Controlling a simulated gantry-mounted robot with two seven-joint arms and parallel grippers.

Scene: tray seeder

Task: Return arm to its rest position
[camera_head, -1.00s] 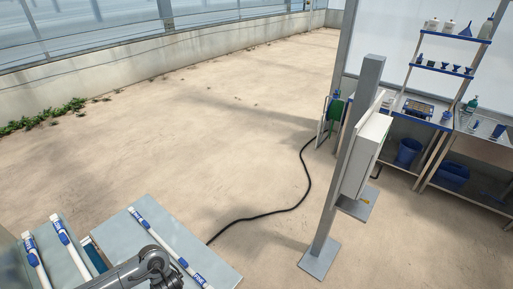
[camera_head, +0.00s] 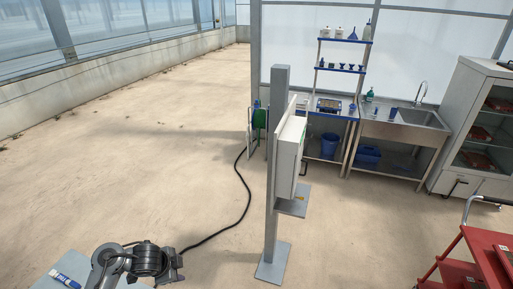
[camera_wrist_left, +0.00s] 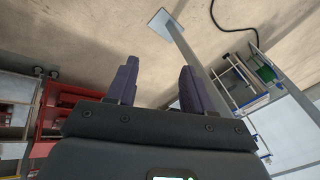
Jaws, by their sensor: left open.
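My left arm comes in at the bottom left of the head view, with dark grey joints. My left gripper (camera_head: 174,266) is at its right end, near the table corner and over the sandy floor. In the left wrist view, the two dark fingers of my left gripper (camera_wrist_left: 158,74) stand apart with nothing between them. My right gripper is in neither view.
A grey post (camera_head: 278,160) with a white box (camera_head: 290,155) stands right of my arm. A black hose (camera_head: 240,212) lies on the floor. A red cart (camera_head: 482,248) is at the lower right. A sink bench (camera_head: 400,128) stands behind. The left floor is clear.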

